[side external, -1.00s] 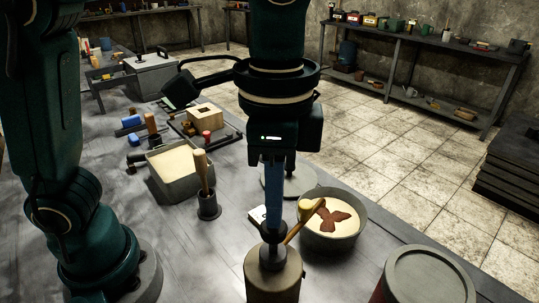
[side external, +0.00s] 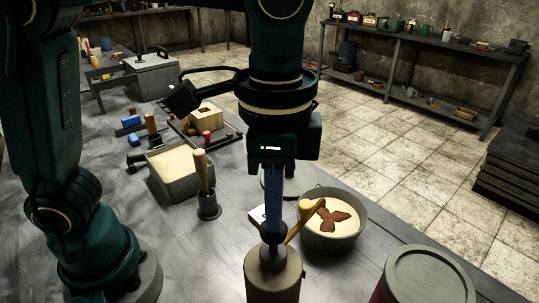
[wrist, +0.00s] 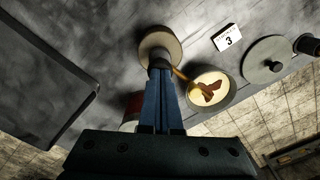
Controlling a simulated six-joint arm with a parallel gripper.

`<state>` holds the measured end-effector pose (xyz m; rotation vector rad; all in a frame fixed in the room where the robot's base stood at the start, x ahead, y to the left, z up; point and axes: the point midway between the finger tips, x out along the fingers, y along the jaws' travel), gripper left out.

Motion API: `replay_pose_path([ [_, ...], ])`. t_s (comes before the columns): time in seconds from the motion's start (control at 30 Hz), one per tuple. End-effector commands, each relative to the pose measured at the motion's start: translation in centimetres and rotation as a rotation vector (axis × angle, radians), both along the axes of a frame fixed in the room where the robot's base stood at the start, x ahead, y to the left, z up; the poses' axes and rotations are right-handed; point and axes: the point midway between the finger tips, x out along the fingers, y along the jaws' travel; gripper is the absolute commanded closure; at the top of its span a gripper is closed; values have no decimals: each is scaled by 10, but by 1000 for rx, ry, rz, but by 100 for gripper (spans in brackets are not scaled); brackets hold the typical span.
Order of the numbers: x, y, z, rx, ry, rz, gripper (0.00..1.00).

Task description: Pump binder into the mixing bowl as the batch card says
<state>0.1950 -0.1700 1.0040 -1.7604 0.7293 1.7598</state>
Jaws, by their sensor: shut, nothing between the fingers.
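The binder pump is a tan container (side external: 273,281) with a dark plunger head on top and a yellow spout (side external: 298,224) reaching toward the bowl. My gripper (side external: 272,229) is shut and empty, its blue fingers pointing down with the tips at the pump head. The fingers partly hide the head, and I cannot tell how far it is pressed. The grey mixing bowl (side external: 333,245) stands right of the pump and holds pale sand with a reddish-brown, lobed patch (side external: 333,216). The batch card (wrist: 227,38) shows a 3 in the wrist view; my gripper partly covers it from the side.
A red-sided drum (side external: 430,278) stands at front right. A tub of pale sand (side external: 177,170) and a wooden-handled tool in a dark holder (side external: 208,206) stand left of the pump. A round grey lid-like disc (wrist: 269,58) lies beyond the card.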

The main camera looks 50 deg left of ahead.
Motion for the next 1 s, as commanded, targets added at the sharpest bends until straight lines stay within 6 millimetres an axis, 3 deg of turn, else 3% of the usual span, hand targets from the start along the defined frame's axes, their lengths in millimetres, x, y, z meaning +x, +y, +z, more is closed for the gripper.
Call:
replay_pose_path([
  [0.57, 0, 0, -14, 0, 0, 0, 100],
  [1.0, 0, 0, 13, 0, -1, 0, 100],
])
